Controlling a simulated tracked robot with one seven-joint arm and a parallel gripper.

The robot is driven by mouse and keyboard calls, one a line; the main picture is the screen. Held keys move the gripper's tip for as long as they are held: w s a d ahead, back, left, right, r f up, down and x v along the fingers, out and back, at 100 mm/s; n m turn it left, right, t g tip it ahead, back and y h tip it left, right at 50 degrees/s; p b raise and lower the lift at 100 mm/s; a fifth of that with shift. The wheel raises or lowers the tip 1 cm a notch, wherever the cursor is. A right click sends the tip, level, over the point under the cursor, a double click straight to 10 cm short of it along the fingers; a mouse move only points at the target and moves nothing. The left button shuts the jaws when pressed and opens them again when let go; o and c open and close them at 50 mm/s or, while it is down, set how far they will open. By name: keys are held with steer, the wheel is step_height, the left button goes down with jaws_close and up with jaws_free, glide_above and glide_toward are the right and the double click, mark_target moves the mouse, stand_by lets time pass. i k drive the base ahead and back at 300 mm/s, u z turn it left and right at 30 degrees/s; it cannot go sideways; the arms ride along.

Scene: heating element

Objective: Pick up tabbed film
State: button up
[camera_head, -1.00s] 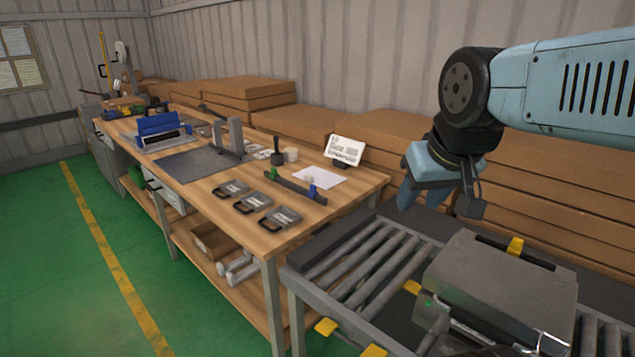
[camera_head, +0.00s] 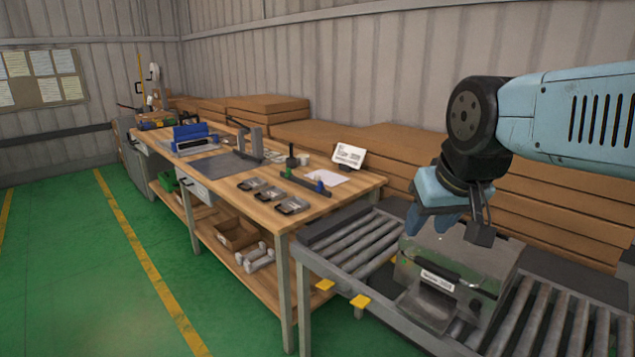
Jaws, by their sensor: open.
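I cannot pick out a tabbed film for certain. A flat white sheet (camera_head: 326,177) lies near the right end of the wooden workbench (camera_head: 232,203), behind a dark bar (camera_head: 304,184) with green and blue end pieces. Several small grey trays with black handles, one of them the nearest tray (camera_head: 292,205), lie along the bench's front edge. My gripper (camera_head: 428,222) is open, pointing down in front of the grey case on the conveyor, to the right of the bench. Nothing shows between its fingers.
A grey case (camera_head: 470,263) stands on the roller conveyor (camera_head: 545,315) below and beyond my gripper. A white sign (camera_head: 349,155) stands at the bench's back edge. Stacked brown boxes (camera_head: 560,205) line the wall. Green floor (camera_head: 70,270) is clear at the left.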

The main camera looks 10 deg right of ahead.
mark_target(331, 180)
steer(key=u, duration=1.75)
steer(key=i, duration=2.15)
steer(key=z, duration=2.8)
